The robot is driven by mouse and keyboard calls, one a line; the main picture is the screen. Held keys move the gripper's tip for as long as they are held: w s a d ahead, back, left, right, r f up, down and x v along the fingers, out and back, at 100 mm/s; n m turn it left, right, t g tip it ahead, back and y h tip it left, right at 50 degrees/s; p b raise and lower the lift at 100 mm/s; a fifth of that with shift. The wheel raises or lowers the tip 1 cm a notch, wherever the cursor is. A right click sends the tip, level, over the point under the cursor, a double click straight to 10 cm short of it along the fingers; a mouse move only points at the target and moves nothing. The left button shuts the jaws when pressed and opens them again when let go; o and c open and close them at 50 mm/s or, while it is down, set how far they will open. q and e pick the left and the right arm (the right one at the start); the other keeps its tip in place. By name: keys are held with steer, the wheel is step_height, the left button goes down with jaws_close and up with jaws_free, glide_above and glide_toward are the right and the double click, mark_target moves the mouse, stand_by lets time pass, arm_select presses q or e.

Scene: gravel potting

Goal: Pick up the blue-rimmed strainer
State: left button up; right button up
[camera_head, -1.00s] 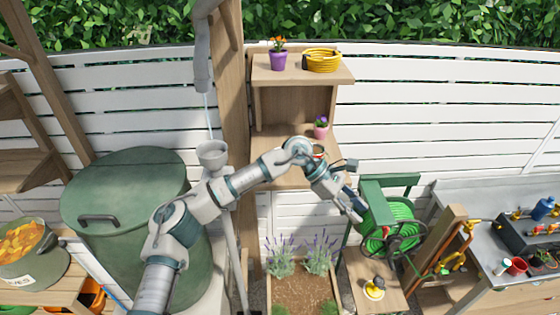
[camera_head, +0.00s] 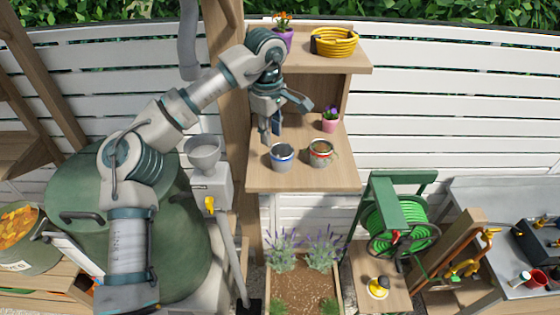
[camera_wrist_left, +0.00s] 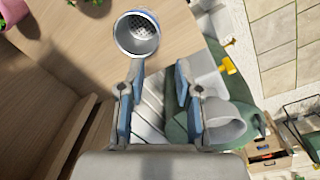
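The blue-rimmed strainer (camera_head: 282,156) is a small grey metal cup on the wooden shelf, left of a similar red-rimmed one. In the left wrist view the blue-rimmed strainer (camera_wrist_left: 138,38) shows its perforated bottom, beyond the fingertips and nearer the left finger. My left gripper (camera_head: 271,130) is above and just behind it in the head view. In the wrist view the left gripper (camera_wrist_left: 158,75) has its fingers apart with nothing between them. I cannot tell whether a finger touches the strainer. My right gripper is in neither current view.
The red-rimmed strainer (camera_head: 320,153) stands close on the right. A pink flower pot (camera_head: 330,124) is behind it. The upper shelf (camera_head: 350,60) holds a purple pot (camera_head: 285,42) and a yellow hose coil (camera_head: 335,42). A grey funnel (camera_head: 203,152) is left of the post.

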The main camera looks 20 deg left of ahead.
mark_target(276, 170)
arm_select(q)
steer(key=f, duration=0.2)
steer(key=w+f, duration=0.1)
steer(key=f, duration=0.1)
steer(key=shift+w, duration=0.2)
steer(key=shift+d+f+p, duration=0.2)
steer(key=shift+f, duration=0.25)
steer(key=shift+d+f+p, duration=0.15)
steer(key=shift+d+f, duration=0.05)
steer(key=shift+f, duration=0.25)
steer(key=shift+s+d+f+p, duration=0.15)
steer(key=shift+s+f+p, duration=0.1)
steer(key=shift+f, duration=0.35)
steer(key=shift+s+d+f+p, duration=0.1)
steer(key=shift+s+f+p, duration=0.15)
steer(key=shift+f, duration=0.35)
steer(key=shift+w+f, duration=0.15)
steer(key=shift+f, duration=0.7)
steer(key=shift+w+a+f, duration=0.1)
steer(key=shift+a, duration=0.3)
steer(key=shift+c, duration=1)
steer(key=c, duration=0.4)
jaws_close()
steer(key=shift+d, duration=0.2)
arm_select(e)
steer(key=w, duration=0.1)
steer(key=a+r, duration=0.1)
steer(key=w+r, duration=0.1)
steer(key=shift+w+a, duration=0.25)
steer(key=shift+w, duration=0.1)
